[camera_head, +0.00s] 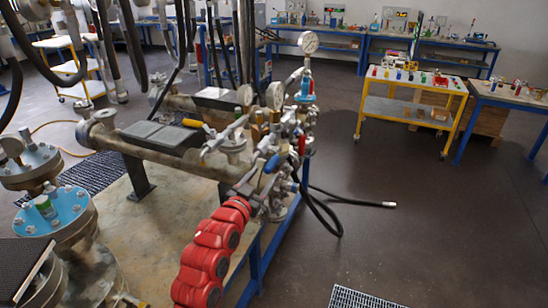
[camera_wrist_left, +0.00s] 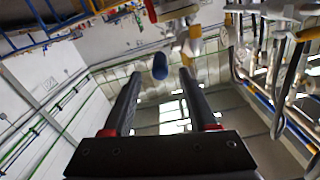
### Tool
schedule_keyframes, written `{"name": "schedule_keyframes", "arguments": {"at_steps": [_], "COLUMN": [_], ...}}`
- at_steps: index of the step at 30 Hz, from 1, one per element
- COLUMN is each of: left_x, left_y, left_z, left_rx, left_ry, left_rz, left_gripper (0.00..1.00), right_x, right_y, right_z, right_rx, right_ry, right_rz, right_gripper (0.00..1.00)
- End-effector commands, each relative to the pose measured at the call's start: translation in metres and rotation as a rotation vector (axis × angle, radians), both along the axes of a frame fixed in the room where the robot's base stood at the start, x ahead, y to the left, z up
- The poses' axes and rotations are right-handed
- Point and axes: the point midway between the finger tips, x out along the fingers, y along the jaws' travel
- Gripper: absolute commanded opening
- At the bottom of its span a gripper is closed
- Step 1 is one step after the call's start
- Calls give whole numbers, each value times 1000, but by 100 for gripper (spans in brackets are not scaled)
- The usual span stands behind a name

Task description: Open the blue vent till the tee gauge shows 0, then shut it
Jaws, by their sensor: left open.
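The blue vent handle (camera_head: 272,163) stands out from the crowded valve cluster at the end of the horizontal pipe. A white round dial, the tee gauge (camera_head: 308,42), sits on top of a blue-bodied fitting; its needle is too small to read. In the left wrist view, my left gripper (camera_wrist_left: 160,82) is open, with two dark fingers and nothing held. A blue handle end (camera_wrist_left: 160,66) shows just past and between the fingertips, apart from both; the exact depth gap is unclear. In the head view the left gripper's fingertips cannot be made out among the fittings. My right gripper is not seen.
Two more gauges (camera_head: 275,95), a yellow handle (camera_head: 190,122) and a red handle (camera_head: 302,143) crowd the cluster. A black hose (camera_head: 350,200) hangs to the floor. Blue-topped flanges (camera_head: 60,210) stand at left. The floor at right is open; a yellow trolley (camera_head: 412,105) stands behind.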

Motion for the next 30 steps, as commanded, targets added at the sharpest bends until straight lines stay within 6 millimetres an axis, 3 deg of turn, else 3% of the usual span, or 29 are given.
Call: {"name": "schedule_keyframes", "arguments": {"at_steps": [9, 15, 29, 30], "left_x": [50, 71, 81, 81], "left_y": [-17, -23, -26, -26], "left_z": [3, 1, 1, 0], "left_rx": [-1, 1, -1, -1], "left_ry": [2, 0, -3, -3], "left_rz": [-2, -1, 0, 0], "left_gripper": [59, 59, 59, 55], "right_x": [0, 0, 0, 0], "right_y": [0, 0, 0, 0], "right_z": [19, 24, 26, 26], "right_rx": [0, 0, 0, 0], "right_ry": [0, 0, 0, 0], "right_rz": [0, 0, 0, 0], "right_gripper": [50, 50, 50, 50]}}
